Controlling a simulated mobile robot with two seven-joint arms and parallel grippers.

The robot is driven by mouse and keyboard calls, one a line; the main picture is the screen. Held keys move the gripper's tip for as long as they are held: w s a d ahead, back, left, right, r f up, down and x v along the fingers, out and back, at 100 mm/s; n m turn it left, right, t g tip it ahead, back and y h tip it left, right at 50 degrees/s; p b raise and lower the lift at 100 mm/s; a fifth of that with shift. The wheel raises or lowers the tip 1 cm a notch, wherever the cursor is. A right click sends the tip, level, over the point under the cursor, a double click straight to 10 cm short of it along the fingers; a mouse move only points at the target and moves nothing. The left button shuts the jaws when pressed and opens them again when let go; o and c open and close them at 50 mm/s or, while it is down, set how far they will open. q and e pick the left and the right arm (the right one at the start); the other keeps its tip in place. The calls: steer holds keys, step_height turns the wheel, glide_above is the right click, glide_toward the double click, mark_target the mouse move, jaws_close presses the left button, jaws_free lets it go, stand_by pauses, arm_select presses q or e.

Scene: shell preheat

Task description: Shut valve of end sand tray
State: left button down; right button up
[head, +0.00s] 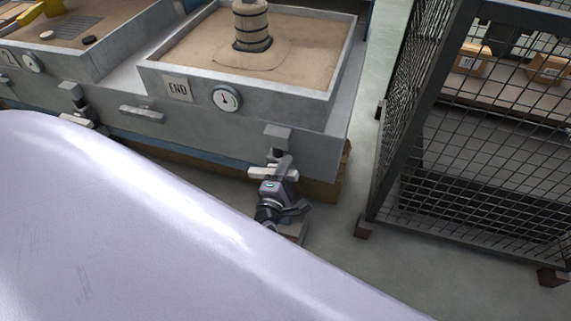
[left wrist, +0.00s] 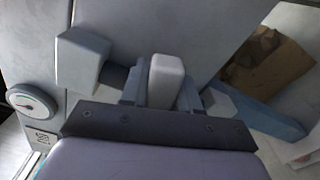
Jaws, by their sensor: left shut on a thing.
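The end sand tray (head: 335,95) is a grey metal box of sand with an "END" plate (head: 178,89) on its front. Its valve (head: 277,137) sticks out low at the right end of that front. My left gripper (head: 273,176) is at this valve, shut on the pale valve handle. In the left wrist view the handle (left wrist: 166,80) stands between the two fingers (left wrist: 160,97), with the valve's grey block (left wrist: 84,60) beside it. The gripper hides part of the handle, so I cannot tell its exact setting. My right gripper is not in view.
A round gauge (head: 227,98) is on the tray front, and a wrapped cylinder (head: 251,25) stands in the sand. Another sand tray (head: 75,60) is at the left. A wire mesh cage (head: 470,130) stands at the right, with a strip of clear floor (head: 345,215) before it.

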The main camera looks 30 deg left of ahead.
arm_select(q)
steer(key=m, duration=0.1)
steer(key=f+m, duration=0.1)
steer(key=m, duration=0.1)
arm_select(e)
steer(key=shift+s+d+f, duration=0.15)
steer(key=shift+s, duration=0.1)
arm_select(q)
steer(key=shift+f+m, duration=0.1)
steer(key=shift+m, duration=0.2)
steer(key=c, duration=0.9)
jaws_free()
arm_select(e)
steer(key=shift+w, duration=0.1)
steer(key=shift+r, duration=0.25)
